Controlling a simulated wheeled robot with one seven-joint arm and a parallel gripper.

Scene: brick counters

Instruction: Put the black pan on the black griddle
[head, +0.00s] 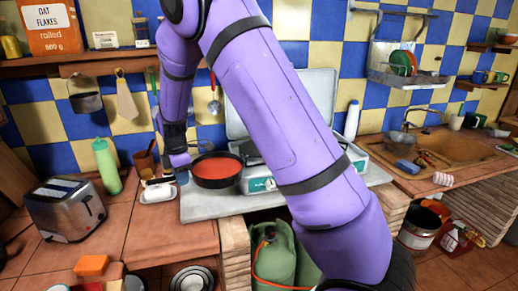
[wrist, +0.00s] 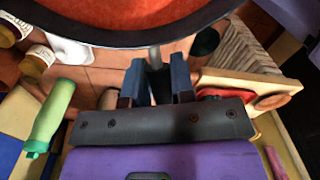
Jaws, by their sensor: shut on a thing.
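The black pan (head: 217,184), with a red inside, is at the left end of the pale slab, just left of the stove. I cannot tell whether it touches the slab. My gripper (head: 184,167) is at the pan's left side. In the wrist view my gripper (wrist: 157,82) is shut on the pan's handle, and the pan's dark rim (wrist: 130,40) curves across the top. The stove (head: 262,184) has its lid raised. A small dark part of the griddle (head: 249,153) shows right of the pan; my arm hides most of it.
A white dish (head: 158,193) lies left of the pan, with a green bottle (head: 107,167) and a toaster (head: 65,208) farther left. A white bottle (head: 352,119) stands behind the stove's right side. The raised lid (head: 318,88) bounds the stove's back.

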